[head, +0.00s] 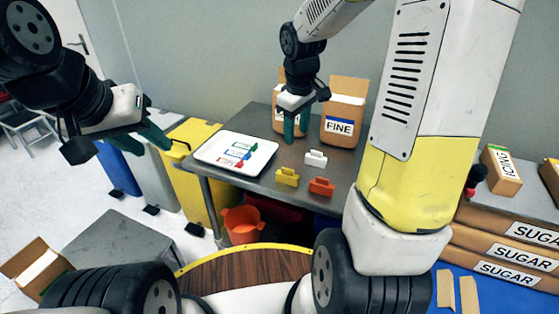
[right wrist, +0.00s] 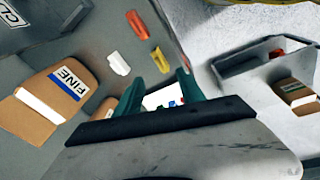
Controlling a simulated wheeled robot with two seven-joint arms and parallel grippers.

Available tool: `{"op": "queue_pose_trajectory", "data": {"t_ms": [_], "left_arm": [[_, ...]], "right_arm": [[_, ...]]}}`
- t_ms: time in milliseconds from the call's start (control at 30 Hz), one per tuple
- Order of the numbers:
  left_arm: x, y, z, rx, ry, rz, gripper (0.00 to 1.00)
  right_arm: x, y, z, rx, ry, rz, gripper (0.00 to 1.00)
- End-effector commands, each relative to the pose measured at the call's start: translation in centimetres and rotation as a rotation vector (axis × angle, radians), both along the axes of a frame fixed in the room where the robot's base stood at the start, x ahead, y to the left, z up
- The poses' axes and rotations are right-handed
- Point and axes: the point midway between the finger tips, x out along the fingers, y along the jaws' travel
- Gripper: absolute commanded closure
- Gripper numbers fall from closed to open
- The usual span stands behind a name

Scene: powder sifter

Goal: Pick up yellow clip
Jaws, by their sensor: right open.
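The yellow clip (head: 287,177) lies on the grey table, in front of the white clip (head: 316,158) and left of the orange clip (head: 321,187). In the right wrist view the yellow clip (right wrist: 160,60) shows just beyond the fingertips. My right gripper (head: 290,128) points down above the table, behind the yellow clip and apart from it. In the right wrist view its green fingers (right wrist: 162,82) are open, with no clip between them. My left gripper (head: 160,140) hangs at the left, away from the clips; its finger gap is unclear.
A white tray (head: 207,152) with green, blue and red items lies on the table, left of the yellow clip. A FINE box (head: 340,127) stands at the back, near my right gripper. An orange bin (head: 242,225) stands below the table.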

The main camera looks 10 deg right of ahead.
Motion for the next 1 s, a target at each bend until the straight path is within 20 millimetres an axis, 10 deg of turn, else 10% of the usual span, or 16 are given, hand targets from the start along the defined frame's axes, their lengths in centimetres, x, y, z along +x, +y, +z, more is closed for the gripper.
{"op": "queue_pose_trajectory", "data": {"t_ms": [300, 1000], "left_arm": [[0.0, 0.0, 0.0, 0.000, 0.000, 0.000, 0.64], [0.0, 0.0, 0.0, 0.000, 0.000, 0.000, 0.64]], "right_arm": [[5.5, 0.0, -11.5, -0.007, 0.152, 0.263, 0.54], [6.4, 0.7, -20.7, 0.001, 0.176, 0.316, 0.54]]}}
